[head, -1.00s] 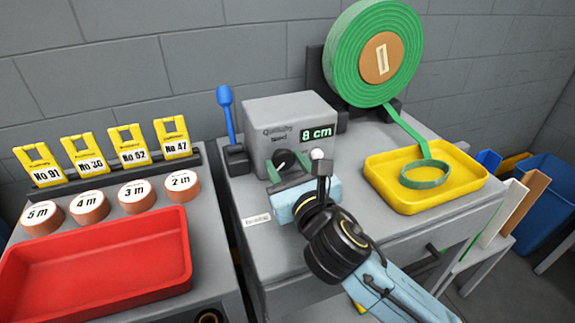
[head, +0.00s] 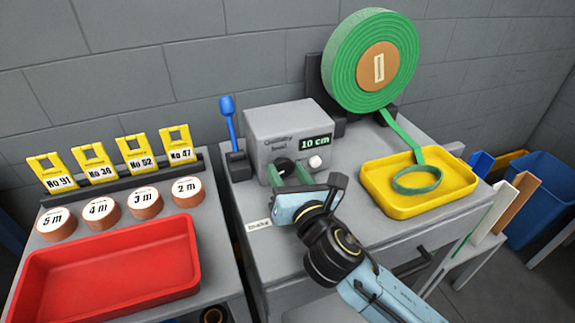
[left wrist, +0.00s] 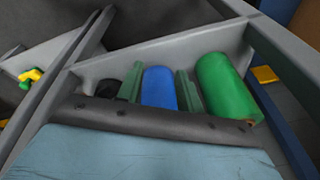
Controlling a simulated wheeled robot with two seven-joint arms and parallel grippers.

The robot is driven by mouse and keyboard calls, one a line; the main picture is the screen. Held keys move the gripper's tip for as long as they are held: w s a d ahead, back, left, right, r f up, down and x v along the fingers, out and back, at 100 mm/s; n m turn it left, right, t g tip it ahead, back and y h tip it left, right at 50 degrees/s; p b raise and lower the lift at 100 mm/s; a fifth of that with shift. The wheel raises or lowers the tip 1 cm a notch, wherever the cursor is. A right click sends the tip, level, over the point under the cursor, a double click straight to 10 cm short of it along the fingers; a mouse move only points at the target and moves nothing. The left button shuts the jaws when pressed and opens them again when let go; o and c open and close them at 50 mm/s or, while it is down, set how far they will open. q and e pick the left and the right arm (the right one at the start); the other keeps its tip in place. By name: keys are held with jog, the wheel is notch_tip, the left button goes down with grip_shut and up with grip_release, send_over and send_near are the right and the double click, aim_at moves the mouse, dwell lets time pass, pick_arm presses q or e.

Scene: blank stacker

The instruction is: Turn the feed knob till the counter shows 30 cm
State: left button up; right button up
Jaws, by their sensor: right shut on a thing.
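The grey feed box (head: 280,128) stands on the bench and its counter (head: 316,142) reads 10 cm. The black feed knob (head: 284,168) is on the box's front face, left of a white round button (head: 315,161). My right gripper (head: 289,174) is shut on the knob, its green fingers on either side. The green strip roll (head: 345,65) stands behind on the right, and its strip runs down to a loop (head: 417,180) in the yellow tray (head: 375,190). In the left wrist view, my left gripper's green fingers (left wrist: 160,85) are apart, with a blue cylinder showing beyond and between them.
A blue lever (head: 228,115) stands left of the box. On the left bench are a red tray (head: 105,268), several labelled rolls (head: 143,203) and yellow number cards (head: 136,153). A blue bin (head: 535,195) stands at the right.

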pick_arm(q)
jog(key=shift+s+a+f+p, duration=0.3)
jog(key=shift+a+f, duration=0.2)
jog(key=shift+f, duration=0.2)
jog(key=shift+s+a+f+p, duration=0.25)
jog(key=shift+s+a+f, duration=0.15)
jog(key=shift+f, duration=0.35)
jog(key=shift+s+a+f+p, duration=0.25)
jog(key=shift+a+f, duration=0.3)
jog(key=shift+f, duration=0.15)
pick_arm(e)
jog(key=shift+m, duration=1.4)
jog(key=shift+f, duration=0.1)
jog(key=o, duration=1)
jog(key=shift+s+d, duration=0.2)
jog(key=shift+s, duration=0.3)
jog(key=p+v, duration=0.1)
jog(key=v, duration=1)
jog(key=shift+p, duration=0.4)
pick_arm(q)
jog(key=shift+g, duration=0.4)
jog(key=shift+s+a+f, duration=0.2)
jog(key=shift+s+f, duration=0.6)
jog(key=shift+f, duration=0.2)
jog(key=shift+s+a+f, duration=0.15)
jog(key=shift+s+f, duration=0.65)
jog(key=shift+f, duration=0.2)
pick_arm(e)
jog(key=shift+s+d, duration=0.2)
jog(key=shift+s, duration=0.45)
